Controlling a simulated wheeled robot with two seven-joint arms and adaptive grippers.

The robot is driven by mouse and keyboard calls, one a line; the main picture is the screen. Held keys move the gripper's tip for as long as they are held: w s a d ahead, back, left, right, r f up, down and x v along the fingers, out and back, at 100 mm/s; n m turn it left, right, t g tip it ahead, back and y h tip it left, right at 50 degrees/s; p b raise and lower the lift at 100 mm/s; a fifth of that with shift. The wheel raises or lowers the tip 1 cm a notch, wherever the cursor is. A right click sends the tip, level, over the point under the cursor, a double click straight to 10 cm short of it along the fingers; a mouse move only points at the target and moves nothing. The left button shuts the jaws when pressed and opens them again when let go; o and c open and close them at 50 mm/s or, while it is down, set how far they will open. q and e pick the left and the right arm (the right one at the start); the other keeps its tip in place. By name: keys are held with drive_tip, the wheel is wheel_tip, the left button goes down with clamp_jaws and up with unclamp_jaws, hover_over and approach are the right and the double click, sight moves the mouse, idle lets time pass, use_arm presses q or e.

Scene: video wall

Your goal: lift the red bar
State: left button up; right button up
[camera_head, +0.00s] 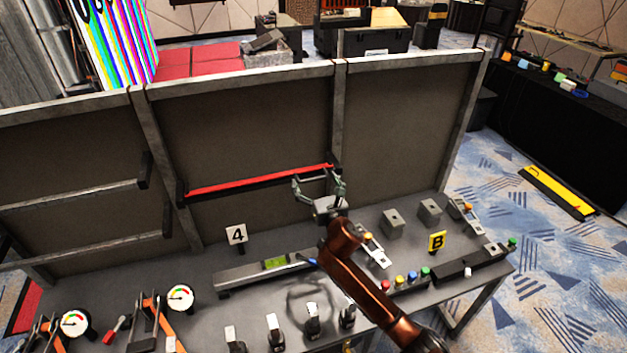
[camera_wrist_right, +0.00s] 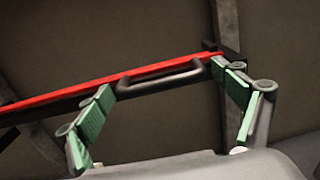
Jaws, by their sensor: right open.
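The red bar (camera_head: 255,180) lies along a dark rail across the middle panel of the wall, rising slightly to the right. In the right wrist view the red bar (camera_wrist_right: 110,80) runs from the left edge to the upper right, with a dark handle (camera_wrist_right: 160,77) on its near side. My right gripper (camera_head: 319,186) is open in front of the right part of the bar. In the wrist view the fingers of the right gripper (camera_wrist_right: 168,100) are spread on either side of the handle, with nothing gripped. Contact cannot be told. My left gripper is not in view.
The grey bench (camera_head: 215,310) in front of the wall carries a "4" sign (camera_head: 236,235), a "B" sign (camera_head: 437,241), gauges (camera_head: 180,298), coloured buttons (camera_head: 405,278) and several clamps and blocks. A metal post (camera_head: 338,120) stands close to the right gripper.

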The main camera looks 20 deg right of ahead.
drive_tip(key=shift+w, duration=0.35)
drive_tip(key=shift+c, duration=0.5)
drive_tip(key=c, duration=1.3)
